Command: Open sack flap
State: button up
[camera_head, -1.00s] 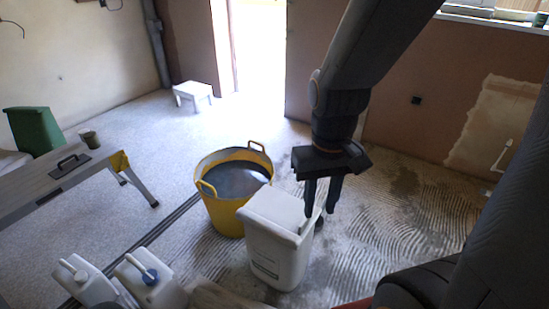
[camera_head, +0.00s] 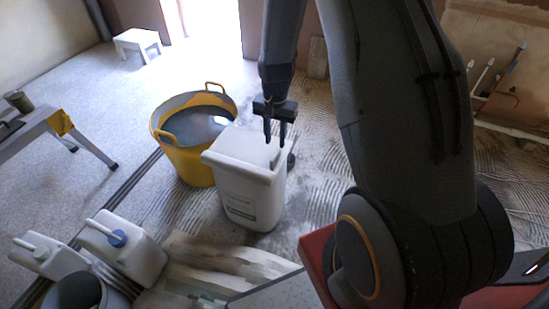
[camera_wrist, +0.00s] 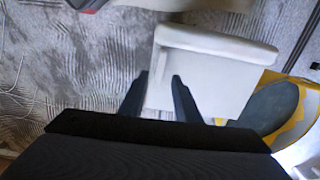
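The sack appears as an upright white, box-like container (camera_head: 248,200) with a lid-like flap (camera_head: 238,150) on top. The flap looks closed in the head view. My gripper (camera_head: 275,142) points down at the container's right edge, with its two fingers apart. In the wrist view the white container (camera_wrist: 200,95) lies below my gripper (camera_wrist: 160,80). One finger is over the white surface and the other is over the floor beside it, so the edge runs between them. I cannot tell whether either finger touches it.
A yellow tub (camera_head: 190,165) with grey contents stands close to the container's left. White jugs (camera_head: 125,245) stand at the front left. A work platform (camera_head: 40,130) is at the left and a white stool (camera_head: 138,42) at the back. Combed floor lies to the right.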

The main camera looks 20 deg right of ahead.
aim_at(275, 154)
jog(key=shift+w+d+f, duration=0.15)
jog(key=shift+w+f, duration=0.1)
jog(key=shift+f, duration=4.15)
grip_shut()
